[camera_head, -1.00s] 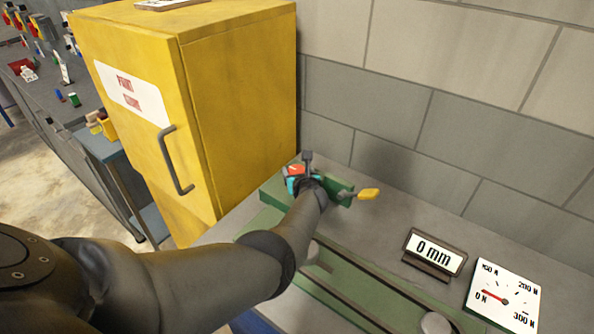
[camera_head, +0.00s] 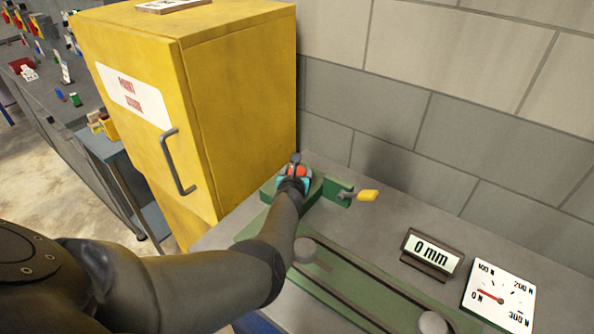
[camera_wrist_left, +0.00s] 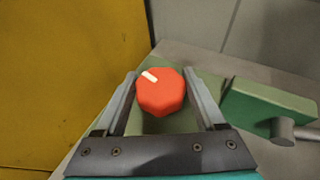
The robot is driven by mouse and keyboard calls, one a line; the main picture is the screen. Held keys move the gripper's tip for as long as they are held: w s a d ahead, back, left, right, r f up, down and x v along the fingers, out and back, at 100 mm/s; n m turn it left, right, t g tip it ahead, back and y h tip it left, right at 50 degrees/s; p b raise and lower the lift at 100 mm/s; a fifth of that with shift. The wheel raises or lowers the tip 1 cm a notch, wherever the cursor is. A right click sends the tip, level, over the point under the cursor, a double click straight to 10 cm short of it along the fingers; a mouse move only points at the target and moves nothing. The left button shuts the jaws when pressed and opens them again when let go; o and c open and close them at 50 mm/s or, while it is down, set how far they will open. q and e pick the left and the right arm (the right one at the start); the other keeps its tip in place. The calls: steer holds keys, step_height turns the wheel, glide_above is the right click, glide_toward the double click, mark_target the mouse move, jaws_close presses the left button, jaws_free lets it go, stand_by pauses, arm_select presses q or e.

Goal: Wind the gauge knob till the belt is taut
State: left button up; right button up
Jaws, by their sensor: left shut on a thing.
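The red gauge knob (camera_wrist_left: 161,93) has a white index mark at its upper left in the left wrist view. My left gripper (camera_wrist_left: 161,85) is shut on the knob, with one finger on each side. In the head view the knob (camera_head: 298,170) is partly hidden by my left arm. The belt (camera_head: 345,292) runs as dark strips over a green plate, around round grey pulleys (camera_head: 305,250). The force dial (camera_head: 500,297) has its red needle near 0 N. The display (camera_head: 432,253) reads 0 mm. My right gripper is not in view.
A green block with a yellow-handled lever (camera_head: 367,195) stands right of the knob. A yellow cabinet (camera_head: 235,100) stands close on the left, and a grey block wall (camera_head: 450,120) is behind. The bench between lever and display is clear.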

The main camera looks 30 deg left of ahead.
arm_select(q)
steer(key=shift+a+m+t+h, duration=0.1)
steer(key=shift+m+t+h, duration=0.2)
steer(key=shift+m+h, duration=0.45)
steer(key=shift+r+m+h, duration=0.1)
steer(key=shift+m+h, duration=0.45)
steer(key=shift+h, duration=0.2)
steer(key=shift+m+t+h, duration=0.3)
steer(key=shift+m+h, duration=0.2)
steer(key=shift+h, duration=0.1)
steer(key=shift+w+m+h+b, duration=0.1)
steer(key=shift+m+h+b, duration=0.4)
steer(key=shift+m+h, duration=0.15)
steer(key=m+g+h+b, duration=0.1)
steer(key=m+h+b, duration=0.2)
steer(key=b, duration=0.3)
steer(key=m+g+h+b, duration=0.1)
steer(key=m+h+b, duration=0.3)
steer(key=h+b, duration=0.1)
steer(key=shift+b, duration=0.75)
steer(key=shift+m+g+h+b, duration=0.3)
steer(key=shift+m+h+b, duration=0.05)
steer(key=shift+b, duration=0.65)
steer(key=o, duration=1.3)
